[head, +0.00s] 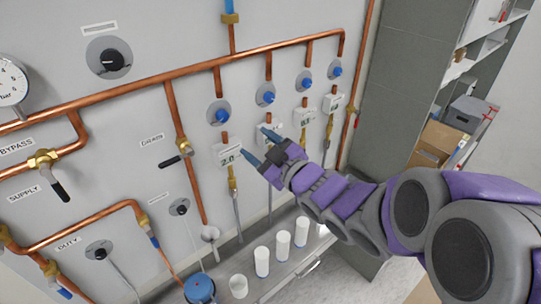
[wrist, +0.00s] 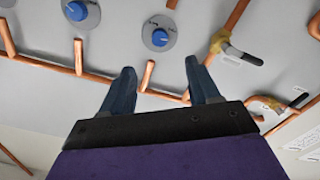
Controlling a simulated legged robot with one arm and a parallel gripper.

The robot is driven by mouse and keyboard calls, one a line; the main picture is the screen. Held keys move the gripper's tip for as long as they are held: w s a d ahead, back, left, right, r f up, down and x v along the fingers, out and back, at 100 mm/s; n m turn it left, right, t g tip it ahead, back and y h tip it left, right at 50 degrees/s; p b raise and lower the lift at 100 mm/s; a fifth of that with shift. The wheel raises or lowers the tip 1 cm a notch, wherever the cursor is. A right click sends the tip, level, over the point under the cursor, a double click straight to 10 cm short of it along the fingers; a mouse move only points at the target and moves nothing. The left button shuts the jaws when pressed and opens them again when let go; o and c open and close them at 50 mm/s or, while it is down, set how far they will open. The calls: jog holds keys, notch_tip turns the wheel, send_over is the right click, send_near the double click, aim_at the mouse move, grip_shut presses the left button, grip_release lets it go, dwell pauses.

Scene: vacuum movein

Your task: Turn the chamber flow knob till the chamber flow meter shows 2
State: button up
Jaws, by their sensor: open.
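A row of blue knobs on round grey plates runs along the wall panel. They include the leftmost knob (head: 222,115), the second knob (head: 267,97), the third knob (head: 305,80) and the rightmost knob (head: 336,71). A white meter box hangs below each; the leftmost meter (head: 228,156) reads 2.0, the others are hard to read. I cannot tell which knob or meter is the chamber flow one. My gripper (head: 256,144) is open and empty, below the two left knobs, partly covering the second meter (head: 270,134). In the wrist view, a blue knob (wrist: 160,38) shows beyond the open fingers.
A black knob (head: 110,61) and a gauge (head: 10,84) are at upper left. Copper pipes (head: 130,85) and a black-handled valve (head: 176,160) stand out from the panel. Below is a shelf with white cups (head: 262,260) and a blue-topped container (head: 200,288). Shelving is at right.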

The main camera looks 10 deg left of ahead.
jog(key=shift+b+v, duration=1.65)
jog(key=shift+v, duration=0.35)
jog(key=w+d+f+m+h+b, duration=0.2)
jog(key=d+f+m+h+b, duration=0.25)
jog(key=d+f+h, duration=0.5)
jog(key=s+d+f+m+g+h+b, duration=0.2)
jog(key=s+d+f+m+g+h, duration=0.25)
jog(key=d+f, duration=0.55)
jog(key=s+d+f+m+g+h+b, duration=0.1)
jog(key=s+d+f+m+g, duration=0.15)
jog(key=s, duration=0.35)
jog(key=s+d+f+m+g+b, duration=0.1)
jog(key=s+d+f+m+b, duration=0.15)
jog(key=s, duration=0.45)
jog(key=s+a+f+m+g+b, duration=0.1)
jog(key=s+f+g, duration=0.1)
jog(key=s, duration=0.5)
jog(key=s+f+g+y+b, duration=0.1)
jog(key=s+f+g, duration=0.1)
jog(key=s, duration=0.6)
jog(key=shift+s+a+m+g, duration=0.25)
jog(key=shift+a+m+g, duration=0.15)
jog(key=shift+g, duration=0.3)
